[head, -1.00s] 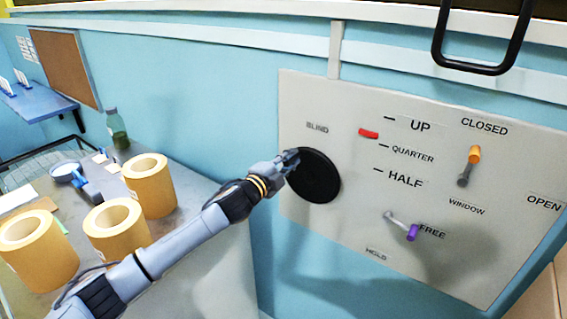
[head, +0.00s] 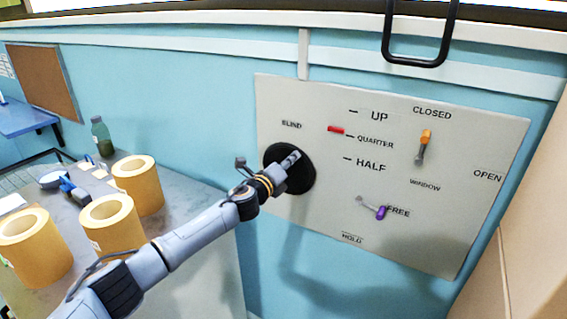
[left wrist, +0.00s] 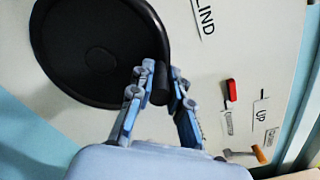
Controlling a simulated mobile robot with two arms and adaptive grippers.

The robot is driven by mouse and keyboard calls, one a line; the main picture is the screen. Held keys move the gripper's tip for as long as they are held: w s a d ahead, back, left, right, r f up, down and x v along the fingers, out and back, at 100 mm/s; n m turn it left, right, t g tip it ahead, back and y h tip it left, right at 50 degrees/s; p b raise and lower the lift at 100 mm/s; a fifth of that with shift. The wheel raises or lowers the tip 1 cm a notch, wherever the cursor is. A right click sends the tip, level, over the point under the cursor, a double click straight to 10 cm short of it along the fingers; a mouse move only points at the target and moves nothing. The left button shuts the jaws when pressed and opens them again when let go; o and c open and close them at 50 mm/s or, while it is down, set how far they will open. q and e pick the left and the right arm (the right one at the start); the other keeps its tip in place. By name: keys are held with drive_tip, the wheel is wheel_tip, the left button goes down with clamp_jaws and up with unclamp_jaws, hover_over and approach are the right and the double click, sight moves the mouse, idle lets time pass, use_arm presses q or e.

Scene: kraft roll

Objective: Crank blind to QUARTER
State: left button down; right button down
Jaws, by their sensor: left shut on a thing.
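The black blind crank wheel (head: 304,178) is on the grey panel under the BLIND label. My left gripper (head: 293,157) is at the upper part of the wheel. In the left wrist view my left gripper (left wrist: 167,92) is shut on the wheel's dark knob (left wrist: 160,84), near the rim of the wheel (left wrist: 70,60). The red marker (head: 335,129) stands between the UP and QUARTER (head: 375,142) marks, a little above the QUARTER line. It also shows in the left wrist view (left wrist: 231,90). My right gripper is not in view.
The purple-handled lever (head: 381,212) points to FREE, with HOLD lower left. The orange-handled window lever (head: 425,137) points up towards CLOSED. Yellow paper rolls (head: 137,190) and a green bottle (head: 101,135) stand on the table at left. A black handle (head: 415,62) hangs above the panel.

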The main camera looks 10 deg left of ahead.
sight(308, 169)
use_arm(q)
drive_tip(key=d+f+m, duration=0.1)
drive_tip(key=m, duration=0.1)
drive_tip(key=s+d+f+m, duration=0.1)
drive_tip(key=m, duration=0.1)
drive_tip(key=shift+d+f+m, duration=0.1)
drive_tip(key=shift+d+m, duration=0.2)
drive_tip(key=shift+s+d+f+m, duration=0.1)
drive_tip(key=shift+d+f+m, duration=0.2)
drive_tip(key=shift+f+m, duration=0.4)
drive_tip(key=shift+s+d+f+m, duration=0.1)
drive_tip(key=shift+d+f+m, duration=0.2)
drive_tip(key=shift+m, duration=0.6)
drive_tip(key=shift+f, duration=0.1)
drive_tip(key=c, duration=1.3)
unclamp_jaws()
drive_tip(key=shift+a, duration=0.1)
drive_tip(key=shift+a, duration=0.1)
drive_tip(key=shift+s+a, duration=0.1)
drive_tip(key=shift+s, duration=0.15)
drive_tip(key=v, duration=1.1)
drive_tip(key=shift+s, duration=0.2)
